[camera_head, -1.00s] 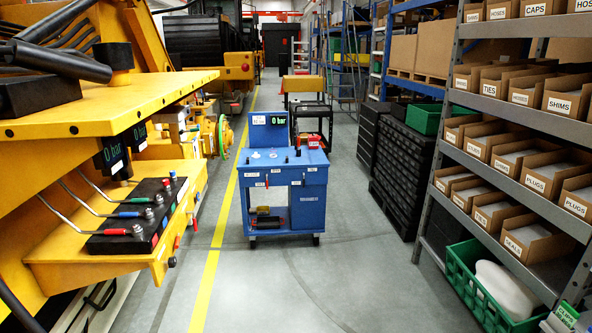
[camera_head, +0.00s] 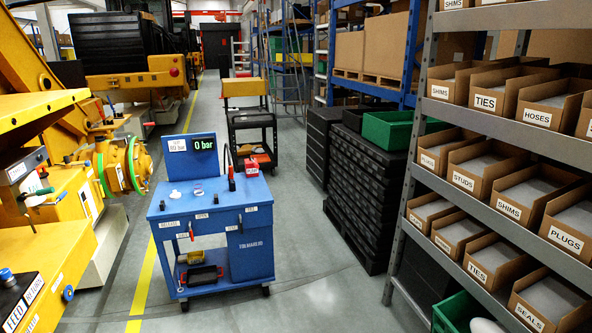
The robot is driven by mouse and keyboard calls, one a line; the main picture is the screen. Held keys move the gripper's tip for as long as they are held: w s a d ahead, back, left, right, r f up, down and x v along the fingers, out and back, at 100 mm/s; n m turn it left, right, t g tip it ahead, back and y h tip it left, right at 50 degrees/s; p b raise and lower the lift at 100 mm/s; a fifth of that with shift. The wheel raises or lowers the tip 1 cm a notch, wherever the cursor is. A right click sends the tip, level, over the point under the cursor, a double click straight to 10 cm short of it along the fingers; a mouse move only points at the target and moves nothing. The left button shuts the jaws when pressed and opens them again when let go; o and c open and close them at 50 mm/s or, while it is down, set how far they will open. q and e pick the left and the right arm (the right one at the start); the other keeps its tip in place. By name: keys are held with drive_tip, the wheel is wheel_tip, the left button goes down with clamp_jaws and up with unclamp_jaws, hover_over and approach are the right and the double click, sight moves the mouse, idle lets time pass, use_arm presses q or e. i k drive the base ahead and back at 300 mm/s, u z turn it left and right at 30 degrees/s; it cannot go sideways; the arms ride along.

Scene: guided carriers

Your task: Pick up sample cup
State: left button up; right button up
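A blue wheeled cart (camera_head: 225,217) stands ahead, left of centre. Its top carries a small white piece (camera_head: 175,194) that looks like a cup, and a pale ring-like piece (camera_head: 198,190) beside it. They are too small to tell which is the sample cup. Neither of my grippers is in view.
Yellow machinery (camera_head: 60,255) lines the left side. A grey shelf rack (camera_head: 405,190) with labelled cardboard bins stands close on the right. Black stacked crates (camera_head: 360,185) stand behind it. A dark cart (camera_head: 252,135) is behind the blue one. Grey floor in front of the blue cart is clear.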

sight(198, 189)
drive_tip(key=i, duration=2.1)
drive_tip(key=u, duration=0.5)
drive_tip(key=i, duration=2.3)
drive_tip(key=u, duration=0.35)
